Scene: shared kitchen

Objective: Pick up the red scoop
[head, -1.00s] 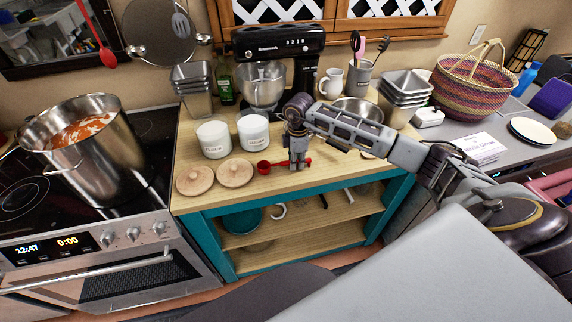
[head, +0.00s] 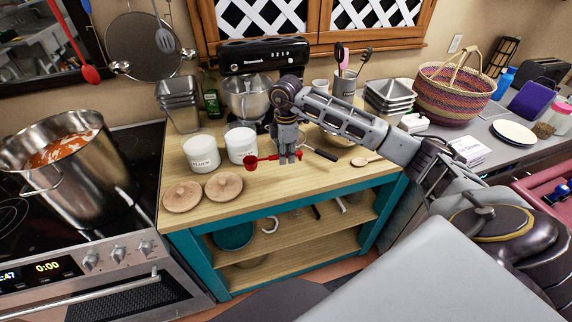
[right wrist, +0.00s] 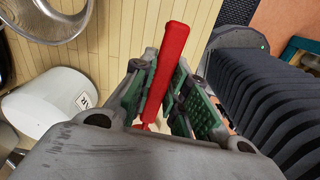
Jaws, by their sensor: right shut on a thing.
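The red scoop (head: 251,163) is in the middle of the head view, its round bowl to the left of my right gripper (head: 290,158). That gripper points down over the wooden counter and is shut on the scoop's handle. The scoop appears held a little above the counter top. In the right wrist view the red handle (right wrist: 168,62) runs between the two green-padded fingers (right wrist: 158,105); the bowl is mostly hidden there. My left gripper is not in view.
Two white canisters (head: 201,153) and two wooden lids (head: 182,196) stand left of the scoop on the counter (head: 255,195). A black stand mixer (head: 262,57) is behind. A wooden spoon (head: 366,161) lies to the right. A stove with a pot (head: 62,165) is at the left.

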